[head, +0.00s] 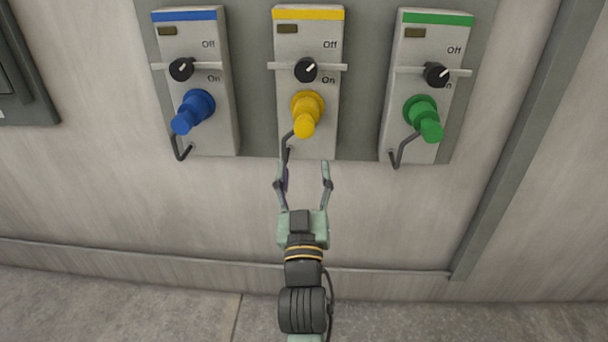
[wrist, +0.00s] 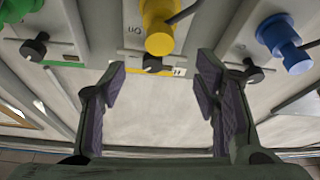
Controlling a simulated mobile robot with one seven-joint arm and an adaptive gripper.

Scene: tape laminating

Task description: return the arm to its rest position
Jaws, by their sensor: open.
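My gripper (head: 304,168) is open and empty, with its two fingers apart. In the head view it points up toward the wall, just below the yellow plug (head: 305,114) and its panel. In the wrist view the gripper (wrist: 158,95) shows both dark pads with a clear gap between them. The arm reaches in from the bottom of the head view, and its base is hidden. No gripper finger is seen gripping anything. Whether the left finger touches the yellow panel's lower hook is hard to tell.
A blue-striped panel with a blue plug (head: 193,111) is at left and a green-striped one with a green plug (head: 425,118) at right. Each has a black knob and a hook below. A grey post (head: 530,140) stands at right. The wall below the panels is bare.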

